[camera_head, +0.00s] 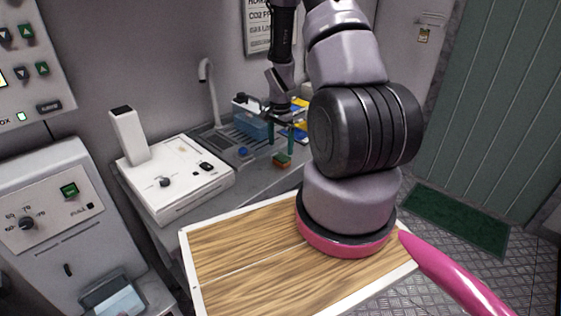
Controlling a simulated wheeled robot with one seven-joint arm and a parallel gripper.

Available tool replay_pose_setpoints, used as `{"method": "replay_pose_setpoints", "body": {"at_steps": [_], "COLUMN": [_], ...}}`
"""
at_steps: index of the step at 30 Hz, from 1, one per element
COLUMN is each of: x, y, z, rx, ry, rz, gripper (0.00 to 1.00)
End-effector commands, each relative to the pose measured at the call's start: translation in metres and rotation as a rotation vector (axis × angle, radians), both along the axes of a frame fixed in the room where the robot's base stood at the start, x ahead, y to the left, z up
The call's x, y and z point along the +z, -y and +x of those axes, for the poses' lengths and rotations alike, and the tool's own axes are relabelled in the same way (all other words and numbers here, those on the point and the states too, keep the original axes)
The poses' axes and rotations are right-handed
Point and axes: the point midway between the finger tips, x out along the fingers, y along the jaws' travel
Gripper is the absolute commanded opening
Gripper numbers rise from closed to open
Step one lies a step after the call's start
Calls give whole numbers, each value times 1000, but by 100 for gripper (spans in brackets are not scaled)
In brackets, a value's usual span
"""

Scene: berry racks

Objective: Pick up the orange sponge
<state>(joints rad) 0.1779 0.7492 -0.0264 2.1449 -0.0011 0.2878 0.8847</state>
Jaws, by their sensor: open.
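The orange sponge (282,164) is small and has a green top. It lies on the grey counter, near its front edge. My gripper (291,145) points down just above the sponge, with its teal fingers apart. The fingertips are close to the sponge, but I cannot tell whether they reach down beside it. Nothing shows held between them.
A small blue object (243,152) lies left of the sponge. A white device (177,181) fills the counter's left. My arm blocks the right.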

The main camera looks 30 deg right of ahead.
Motion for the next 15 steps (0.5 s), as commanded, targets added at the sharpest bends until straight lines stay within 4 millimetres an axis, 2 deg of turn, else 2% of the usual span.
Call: {"method": "replay_pose_setpoints", "body": {"at_steps": [5, 12, 15], "x": [-13, -49, -57], "y": [1, 3, 3], "z": [-1, -3, -3], "rx": [0, 1, 2], "ry": [-1, -3, 0], "rz": [1, 1, 1], "gripper": [100, 100, 100]}}
